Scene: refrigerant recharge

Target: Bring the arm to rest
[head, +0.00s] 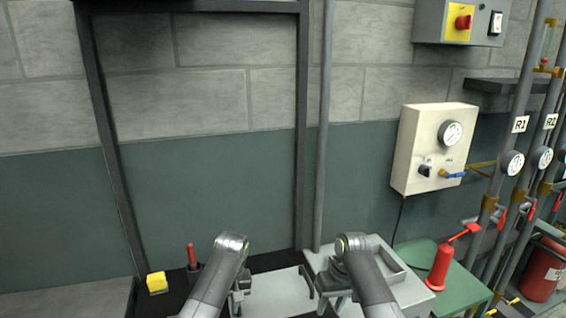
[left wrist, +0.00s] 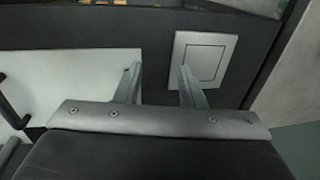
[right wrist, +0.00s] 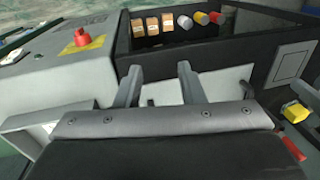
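My left gripper (left wrist: 160,85) is open and empty in the left wrist view, with its two fingers apart over a dark surface and a light panel. A square framed plate (left wrist: 202,60) lies just beyond its right finger. My right gripper (right wrist: 157,80) is open and empty in the right wrist view, its fingers apart above a light panel. In the head view both of my arms reach in from the bottom, and their fingers are mostly hidden behind the wrists.
A yellow block (head: 156,282) and a red-handled tool (head: 191,257) are at the left. A red pump-like bottle (head: 440,266) stands on the green table (head: 462,293) at right. A gauge box (head: 432,148) hangs on the wall. Pipes with gauges (head: 512,163) line the right.

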